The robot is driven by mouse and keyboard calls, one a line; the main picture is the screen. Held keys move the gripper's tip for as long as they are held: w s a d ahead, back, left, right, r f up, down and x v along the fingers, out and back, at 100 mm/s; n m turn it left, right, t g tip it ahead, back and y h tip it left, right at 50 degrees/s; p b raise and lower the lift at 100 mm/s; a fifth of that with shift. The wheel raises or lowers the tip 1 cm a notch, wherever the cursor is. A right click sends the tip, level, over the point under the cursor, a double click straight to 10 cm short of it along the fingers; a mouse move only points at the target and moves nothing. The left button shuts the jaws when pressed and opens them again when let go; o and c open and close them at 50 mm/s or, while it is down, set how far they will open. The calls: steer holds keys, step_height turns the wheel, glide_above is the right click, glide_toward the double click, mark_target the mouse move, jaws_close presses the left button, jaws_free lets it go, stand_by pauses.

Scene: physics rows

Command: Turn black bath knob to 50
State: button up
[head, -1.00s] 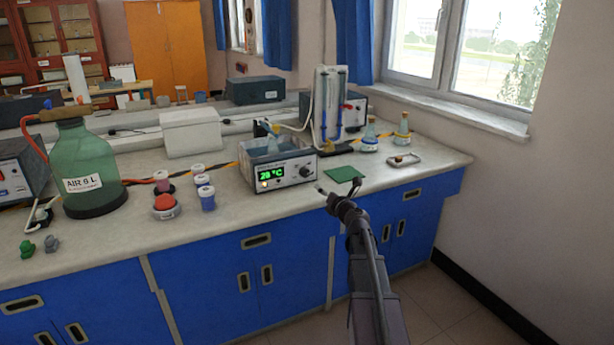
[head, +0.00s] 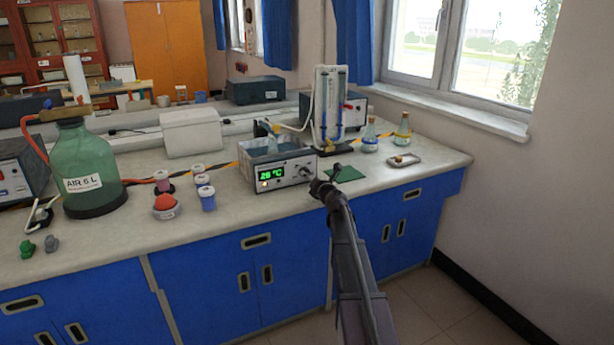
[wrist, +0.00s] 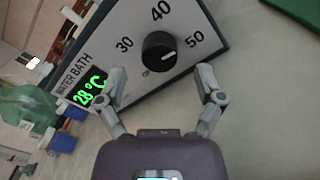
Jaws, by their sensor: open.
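The water bath (head: 279,165) stands on the bench with a green display reading 28 °C. Its black knob (wrist: 159,52) is on the front panel, between the printed 30, 40 and 50. A small light mark shows on the knob face, but I cannot tell its exact setting. In the head view the knob (head: 303,172) sits right of the display. My gripper (wrist: 162,76) is open and empty, its two fingers apart below the knob in the wrist view and not touching it. In the head view my gripper (head: 318,187) is just in front of the panel's right end.
A green mat (head: 346,174) lies right of the bath, with a small metal tray (head: 403,160) beyond it. A large green bottle (head: 87,165) is farther left.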

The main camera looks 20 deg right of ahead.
steer(key=shift+w, duration=1.2)
steer(key=c, duration=1.1)
